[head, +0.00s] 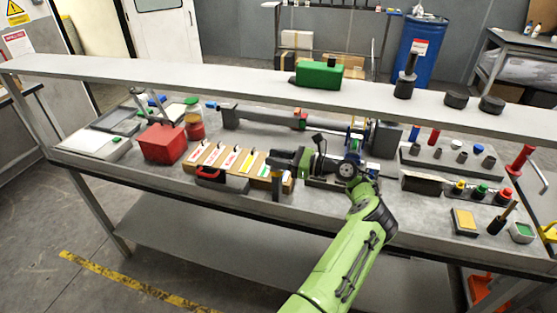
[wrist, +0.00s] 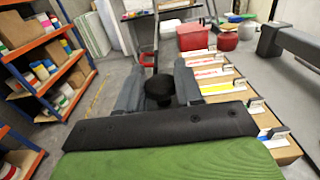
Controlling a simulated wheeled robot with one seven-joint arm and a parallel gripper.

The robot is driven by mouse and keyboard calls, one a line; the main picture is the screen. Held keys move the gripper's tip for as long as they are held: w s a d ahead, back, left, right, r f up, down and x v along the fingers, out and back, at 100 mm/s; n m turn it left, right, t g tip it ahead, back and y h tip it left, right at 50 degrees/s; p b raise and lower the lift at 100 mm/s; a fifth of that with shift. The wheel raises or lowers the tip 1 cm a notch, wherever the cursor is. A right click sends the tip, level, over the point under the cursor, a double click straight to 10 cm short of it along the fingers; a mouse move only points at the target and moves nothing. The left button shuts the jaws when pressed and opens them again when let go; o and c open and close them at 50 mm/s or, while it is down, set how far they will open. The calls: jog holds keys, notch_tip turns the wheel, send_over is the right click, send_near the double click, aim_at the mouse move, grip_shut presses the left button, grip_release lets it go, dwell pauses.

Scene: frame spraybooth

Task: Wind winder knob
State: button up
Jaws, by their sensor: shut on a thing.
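In the wrist view, a round black knob (wrist: 159,88), which I take to be the winder knob, sits between the two grey fingers of my gripper (wrist: 158,92). The fingers are closed on its sides. In the head view, my gripper (head: 287,162) reaches left from the end of my green arm, low over the front part of the bench. The knob is too small and too covered by the fingers to make out there. A short grey post (head: 276,184) stands just below the fingertips. How the knob joins its winder is hidden.
A wooden rack with colored labels (head: 228,161) and a dark case with a red handle (head: 222,181) lie left of my gripper. A red container (head: 162,143) stands farther left. A long grey shelf (head: 230,77) runs above the bench. The floor in front is clear.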

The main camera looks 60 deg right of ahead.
jog(key=shift+w+f+n+y+b, duration=0.2)
jog(key=shift+n+y+b, duration=0.4)
jog(key=shift+y+b, duration=0.4)
jog(key=shift+r+n+g+y, duration=0.15)
jog(key=shift+n+g+y, duration=0.35)
jog(key=shift+y, duration=0.2)
jog(key=shift+s+n+y, duration=0.15)
jog(key=shift+n+y, duration=0.25)
jog(key=shift+y, duration=0.3)
jog(key=o, duration=1)
jog(key=shift+c, duration=0.2)
